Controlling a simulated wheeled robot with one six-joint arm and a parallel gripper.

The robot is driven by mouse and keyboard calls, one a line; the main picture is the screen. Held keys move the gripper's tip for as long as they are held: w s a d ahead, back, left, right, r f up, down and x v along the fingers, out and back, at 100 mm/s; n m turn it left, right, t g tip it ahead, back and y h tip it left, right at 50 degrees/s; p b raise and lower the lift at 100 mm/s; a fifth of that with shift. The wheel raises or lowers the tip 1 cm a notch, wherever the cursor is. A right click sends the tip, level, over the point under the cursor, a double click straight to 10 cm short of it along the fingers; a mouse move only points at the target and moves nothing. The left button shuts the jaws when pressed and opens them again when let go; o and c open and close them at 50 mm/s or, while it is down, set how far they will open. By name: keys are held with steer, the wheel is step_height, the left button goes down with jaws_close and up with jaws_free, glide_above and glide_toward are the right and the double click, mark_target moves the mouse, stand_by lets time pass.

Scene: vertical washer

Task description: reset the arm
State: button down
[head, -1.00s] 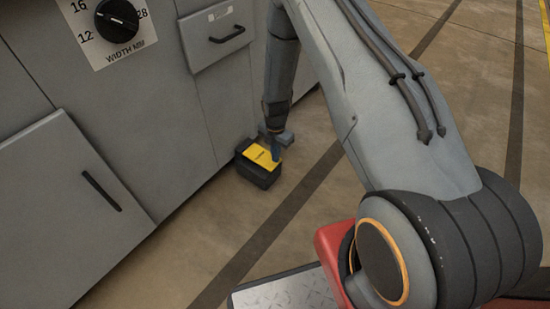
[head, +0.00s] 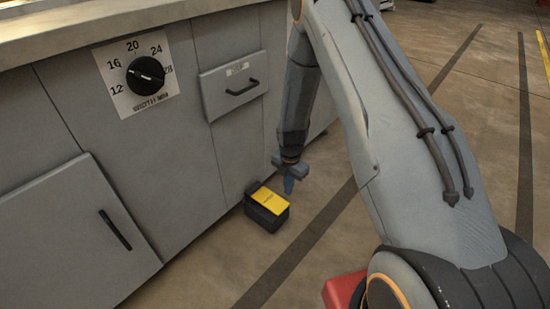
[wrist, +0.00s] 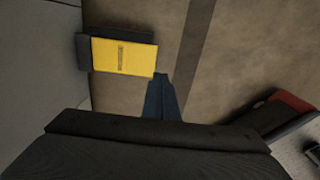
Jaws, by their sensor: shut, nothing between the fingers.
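My gripper (head: 288,187) hangs at the end of my arm, pointing down near the floor beside the grey cabinet. Its blue fingers are together and hold nothing. In the wrist view the closed fingers (wrist: 161,95) show at the middle, just right of and below a box with a yellow top (wrist: 123,57). In the head view this black box with the yellow top (head: 268,207) stands on the floor against the cabinet, just left of and below the fingertips. I cannot tell the exact gap between fingers and box.
The grey cabinet (head: 190,150) fills the left, with a width dial (head: 146,75), a handled drawer (head: 234,86) and a lower door (head: 75,240). Open brown floor (head: 440,60) with dark stripes lies to the right.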

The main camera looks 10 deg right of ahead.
steer(key=s+a+r+m, duration=0.4)
steer(key=s+a+r, duration=0.1)
steer(key=a+r, duration=0.45)
steer(key=s+a+r+m, duration=0.45)
steer(key=a+r, duration=0.35)
steer(key=r, duration=0.3)
steer(key=s+a+r+m, duration=0.3)
steer(key=s+r+m, duration=0.25)
steer(key=s, duration=0.65)
steer(key=s+a+r+m, duration=0.35)
steer(key=s+r, duration=0.35)
steer(key=s, duration=0.4)
steer(key=d+r+m+p, duration=0.4)
steer(key=d+r+p, duration=0.7)
steer(key=r+p, duration=0.2)
steer(key=d+r+m+p, duration=0.3)
steer(key=d+r+p, duration=0.8)
steer(key=r+p, duration=0.3)
steer(key=shift+s+m+p, duration=0.3)
steer(key=shift+m+p, duration=0.05)
steer(key=shift+p, duration=0.7)
